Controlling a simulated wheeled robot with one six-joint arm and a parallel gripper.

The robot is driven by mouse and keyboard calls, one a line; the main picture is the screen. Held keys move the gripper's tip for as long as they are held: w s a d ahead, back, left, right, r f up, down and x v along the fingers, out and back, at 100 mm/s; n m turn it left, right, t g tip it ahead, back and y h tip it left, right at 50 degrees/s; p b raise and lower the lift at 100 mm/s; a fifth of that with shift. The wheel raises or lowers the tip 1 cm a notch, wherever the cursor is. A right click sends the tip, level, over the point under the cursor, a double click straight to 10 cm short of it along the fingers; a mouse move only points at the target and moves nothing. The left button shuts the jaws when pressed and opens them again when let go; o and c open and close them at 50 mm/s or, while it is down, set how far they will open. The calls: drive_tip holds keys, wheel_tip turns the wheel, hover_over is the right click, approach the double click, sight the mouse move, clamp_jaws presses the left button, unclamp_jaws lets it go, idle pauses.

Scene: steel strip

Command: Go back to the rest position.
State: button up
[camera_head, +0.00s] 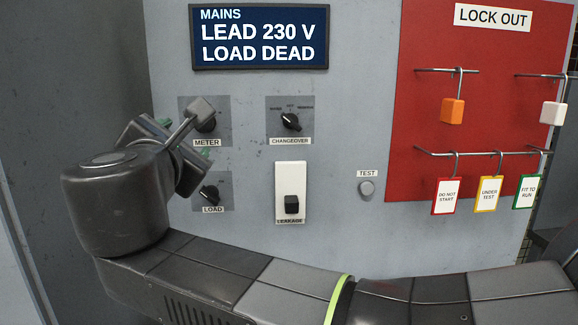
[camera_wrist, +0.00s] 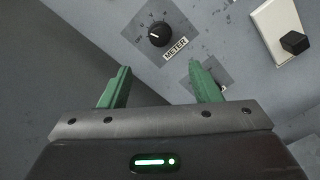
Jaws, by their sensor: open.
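My gripper (camera_wrist: 161,82) is open and empty, with its two green fingers apart in the wrist view. Its fingers point toward the grey panel, below the METER knob (camera_wrist: 158,34), and appear clear of that knob. The right finger partly covers another plate, likely that of the LOAD knob. In the head view my bent arm stands at the left, in front of the METER and LOAD plates. There the METER knob (camera_head: 205,123) is partly covered, and the LOAD knob (camera_head: 209,194) shows beside my wrist. My fingers are mostly hidden in that view.
The panel carries a display (camera_head: 260,37) reading LEAD 230 V, LOAD DEAD, a CHANGEOVER knob (camera_head: 291,121), a LEAKAGE switch (camera_head: 291,203) and a TEST button (camera_head: 366,187). A red lock-out board (camera_head: 430,100) at right holds hanging tags and padlocks on rods.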

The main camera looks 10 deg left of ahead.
drive_tip(key=x, duration=1.3)
drive_tip(key=shift+w, duration=0.35)
drive_tip(key=v, duration=1.4)
drive_tip(key=w+a+n+p, duration=0.3)
drive_tip(key=w+n+p, duration=0.4)
drive_tip(key=w+p, duration=0.5)
drive_tip(key=shift+w+a+n, duration=0.15)
drive_tip(key=shift+w+n, duration=0.25)
drive_tip(key=shift+w, duration=0.45)
idle(0.3)
idle(0.5)
